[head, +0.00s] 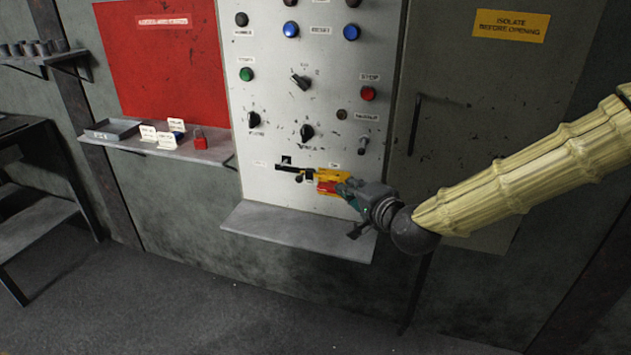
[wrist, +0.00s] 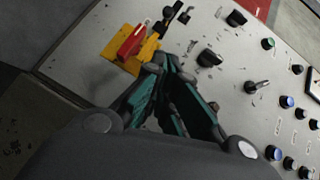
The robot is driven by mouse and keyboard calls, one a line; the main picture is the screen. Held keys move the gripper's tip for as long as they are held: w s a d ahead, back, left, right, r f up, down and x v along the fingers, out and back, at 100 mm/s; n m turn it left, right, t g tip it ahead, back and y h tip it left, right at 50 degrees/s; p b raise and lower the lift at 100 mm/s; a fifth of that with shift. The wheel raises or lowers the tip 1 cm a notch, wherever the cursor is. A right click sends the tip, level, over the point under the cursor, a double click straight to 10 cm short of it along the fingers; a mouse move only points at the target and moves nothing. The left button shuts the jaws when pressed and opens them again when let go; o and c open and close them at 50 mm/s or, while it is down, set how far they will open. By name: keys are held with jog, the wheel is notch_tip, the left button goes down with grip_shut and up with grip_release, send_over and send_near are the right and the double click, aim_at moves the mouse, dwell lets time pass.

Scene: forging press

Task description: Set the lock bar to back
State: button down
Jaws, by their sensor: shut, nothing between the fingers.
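My gripper (head: 350,189) is at the lower part of the grey control panel (head: 270,95), just right of a yellow plate (head: 326,175) with a red handle (head: 326,187). A dark bar (head: 290,168), likely the lock bar, lies roughly level left of the plate; dark pieces by the plate also show in the wrist view (wrist: 176,17). Which way it is set, I cannot tell. In the wrist view my gripper (wrist: 163,62) has its teal-padded fingers together and empty, beside the yellow plate (wrist: 148,54) and red handle (wrist: 131,42). Whether it touches them is unclear.
A ledge (head: 300,232) juts out below the panel. Black knobs (head: 307,132) and several buttons are above my gripper. A cabinet door handle (head: 414,125) is to the right. A shelf with a red padlock (head: 200,140) and tags is at left.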

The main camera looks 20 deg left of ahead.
jog(key=p, duration=0.2)
send_near(308, 173)
jog(key=w, duration=0.4)
jog(key=shift+s+a+f+p, duration=0.1)
jog(key=shift+a+f+p, duration=0.15)
jog(key=shift+a, duration=0.55)
jog(key=shift+s+a+f+p, duration=0.1)
jog(key=shift+a+f+p, duration=0.15)
jog(key=shift+a, duration=0.55)
jog(key=a+b, duration=0.1)
jog(key=a, duration=0.7)
jog(key=shift+w+a, duration=0.1)
